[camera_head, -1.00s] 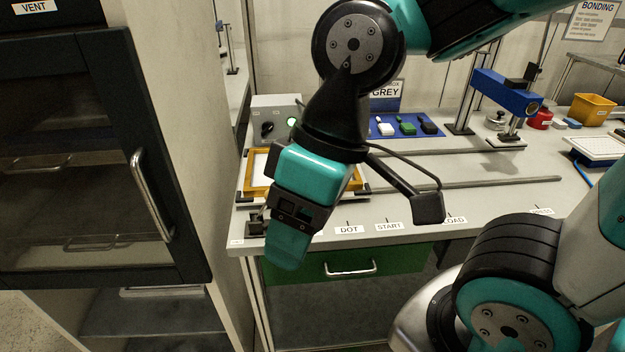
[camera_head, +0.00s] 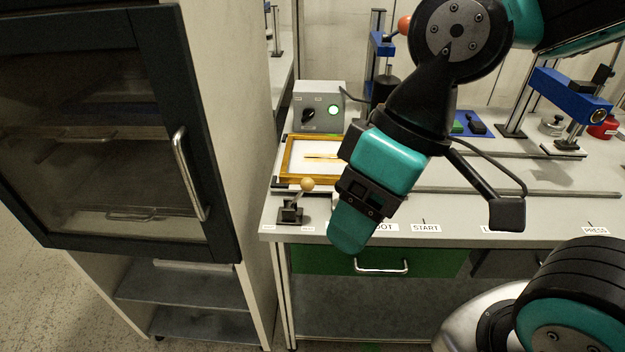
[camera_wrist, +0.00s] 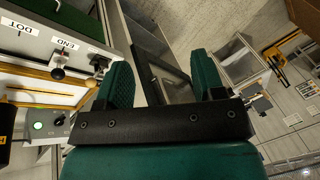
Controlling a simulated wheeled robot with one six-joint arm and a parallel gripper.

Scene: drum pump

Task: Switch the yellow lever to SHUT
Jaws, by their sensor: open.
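No lever marked SHUT can be read in view. A small lever with a tan ball knob (camera_head: 306,185) stands on a black base at the table's front left, tilted up to the right. I cannot tell if it is the yellow lever. A yellow bar-like shape (camera_wrist: 280,58) shows far off at the right of the wrist view, too small to make out. My gripper (camera_head: 347,235) hangs right of the tan-knobbed lever, apart from it. In the wrist view its two green fingers (camera_wrist: 163,83) are apart, with nothing held between them.
A dark glass-fronted cabinet (camera_head: 100,140) stands close on the left. On the table (camera_head: 455,205) are a grey control box (camera_head: 320,105) with a green light, a yellow-framed tray (camera_head: 287,160) and blue stands. A green drawer (camera_head: 320,262) is below.

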